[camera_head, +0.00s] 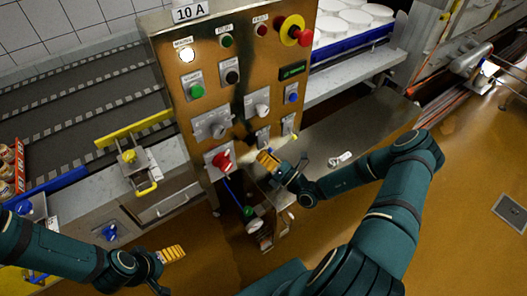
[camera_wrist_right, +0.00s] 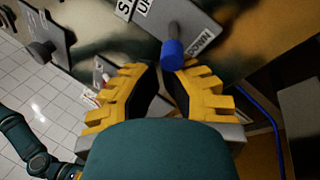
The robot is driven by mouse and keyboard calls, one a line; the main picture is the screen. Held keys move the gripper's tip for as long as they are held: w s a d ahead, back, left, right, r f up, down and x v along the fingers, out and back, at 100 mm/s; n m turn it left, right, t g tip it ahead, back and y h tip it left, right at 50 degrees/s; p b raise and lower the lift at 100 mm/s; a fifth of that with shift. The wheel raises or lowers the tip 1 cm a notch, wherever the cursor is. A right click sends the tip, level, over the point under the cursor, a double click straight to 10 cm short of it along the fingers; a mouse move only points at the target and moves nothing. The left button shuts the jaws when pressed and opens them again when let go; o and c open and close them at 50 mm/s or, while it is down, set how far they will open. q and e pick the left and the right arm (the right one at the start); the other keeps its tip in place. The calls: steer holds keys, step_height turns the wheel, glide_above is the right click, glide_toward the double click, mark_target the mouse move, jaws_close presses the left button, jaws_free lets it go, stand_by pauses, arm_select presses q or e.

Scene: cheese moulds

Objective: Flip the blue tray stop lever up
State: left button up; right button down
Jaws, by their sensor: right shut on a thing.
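The blue tray stop lever (camera_wrist_right: 172,54) shows in the right wrist view as a blue grip on a dark stem. It comes out of a grey labelled plate (camera_wrist_right: 180,18). My right gripper (camera_wrist_right: 168,72) has its yellow fingertips on either side of the blue grip's lower end, shut on it. In the head view my right gripper (camera_head: 267,160) is at the lower edge of the control panel (camera_head: 240,75), and the lever is hidden there. My left gripper (camera_head: 172,254) hangs at the lower left, away from the panel; its finger gap cannot be made out.
Grey knobs (camera_head: 262,105) and a red emergency button (camera_head: 296,30) are higher on the panel. A conveyor (camera_head: 85,100) lies left and a metal bench (camera_head: 350,130) right.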

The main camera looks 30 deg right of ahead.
steer(key=shift+s+r+g+h+p, duration=0.1)
steer(key=shift+r+g+h+p, duration=0.35)
steer(key=shift+p, duration=0.7)
steer(key=p, duration=0.1)
steer(key=g+p, duration=0.1)
steer(key=p, duration=0.1)
steer(key=shift+s+r+m+g+h, duration=0.1)
steer(key=shift+r+m+g+h, duration=0.2)
steer(key=shift+m, duration=0.1)
steer(key=shift+r+p, duration=0.2)
steer(key=shift+p, duration=0.5)
arm_select(q)
step_height(320, 180, up, 9)
steer(key=shift+w+a+p, duration=0.2)
steer(key=shift+a+p, duration=0.05)
steer(key=shift+p, duration=0.2)
arm_select(e)
steer(key=shift+r, duration=0.25)
arm_select(q)
steer(key=shift+r+p, duration=0.35)
steer(key=shift+r, duration=0.1)
arm_select(e)
steer(key=shift+r, duration=0.2)
steer(key=shift+d, duration=0.1)
